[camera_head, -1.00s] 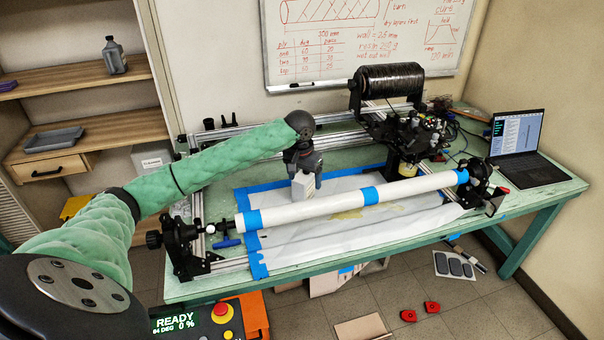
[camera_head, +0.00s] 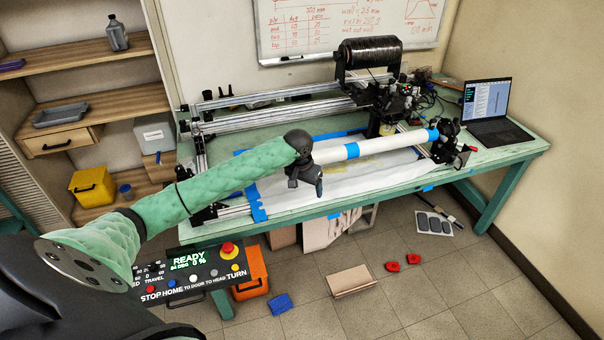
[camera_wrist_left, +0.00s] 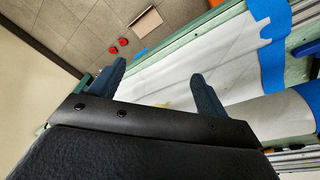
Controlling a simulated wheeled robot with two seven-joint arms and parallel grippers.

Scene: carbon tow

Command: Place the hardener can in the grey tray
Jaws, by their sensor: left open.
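The grey tray (camera_head: 60,115) lies on the middle shelf at the left, above a wooden drawer. It looks empty. My left gripper (camera_head: 305,186) is over the front part of the bench, beside the white tube, far to the right of the tray. In the left wrist view its two fingers (camera_wrist_left: 158,72) are apart, with only white sheet between them. I cannot make out the hardener can in any view now; my left arm and gripper cover part of the bench. My right gripper is not in view.
The white tube (camera_head: 375,146) with blue tape runs along the bench. A dark spool (camera_head: 370,52) and a laptop (camera_head: 488,105) are further back. A grey bottle (camera_head: 117,36) stands on the top shelf. A yellow case (camera_head: 92,187) and a control panel (camera_head: 200,268) are at the left.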

